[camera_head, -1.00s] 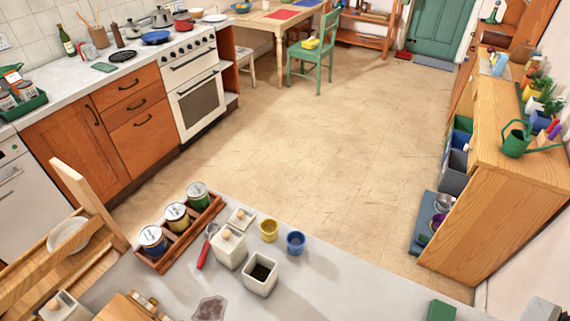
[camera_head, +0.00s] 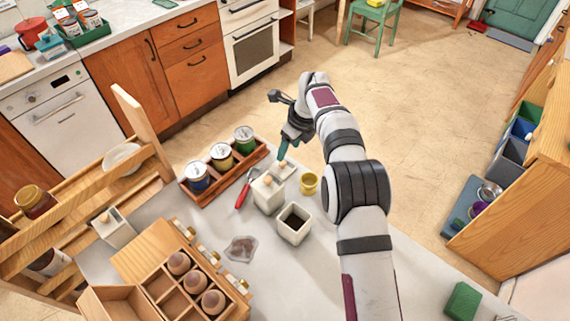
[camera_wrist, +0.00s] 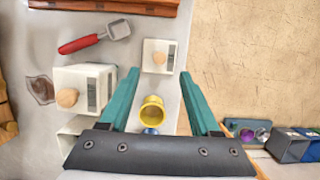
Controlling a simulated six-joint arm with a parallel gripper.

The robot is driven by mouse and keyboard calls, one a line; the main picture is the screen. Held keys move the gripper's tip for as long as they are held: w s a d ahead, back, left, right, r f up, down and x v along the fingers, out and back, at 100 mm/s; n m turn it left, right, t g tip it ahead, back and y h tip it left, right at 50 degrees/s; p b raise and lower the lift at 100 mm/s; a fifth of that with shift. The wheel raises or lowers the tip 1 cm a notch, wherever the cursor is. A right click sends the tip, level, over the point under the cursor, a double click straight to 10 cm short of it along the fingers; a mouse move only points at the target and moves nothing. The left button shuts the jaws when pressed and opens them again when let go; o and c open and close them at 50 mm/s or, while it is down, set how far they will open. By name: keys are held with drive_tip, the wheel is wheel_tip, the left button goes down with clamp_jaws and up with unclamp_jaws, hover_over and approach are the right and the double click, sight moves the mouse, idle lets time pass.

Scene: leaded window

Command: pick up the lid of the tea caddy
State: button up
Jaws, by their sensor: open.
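The loose tea caddy lid (camera_head: 287,170) is a small cream square with a wooden knob, lying flat on the grey counter. In the wrist view the lid (camera_wrist: 150,63) sits just ahead of my open fingertips (camera_wrist: 158,73), roughly centred between them, with nothing held. In the head view my gripper (camera_head: 283,150) hangs above and just behind the lid, with its teal fingers pointing down. The open, dark-inside caddy (camera_head: 294,239) stands in front, its top partly hidden by my gripper in the wrist view. A similar caddy (camera_head: 266,203) with its knobbed lid on stands beside it.
A yellow cup (camera_head: 309,184) stands close right of the lid; a blue cup (camera_wrist: 151,131) is partly hidden behind my gripper. A red-handled scoop (camera_head: 243,192) and a wooden tray (camera_head: 210,202) of tins lie left. The counter's far edge is near the lid.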

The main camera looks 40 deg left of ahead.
sight(283, 162)
drive_tip(key=x, duration=0.7)
drive_tip(key=shift+s+a+f, duration=0.1)
drive_tip(key=shift+a+f, duration=0.05)
clamp_jaws()
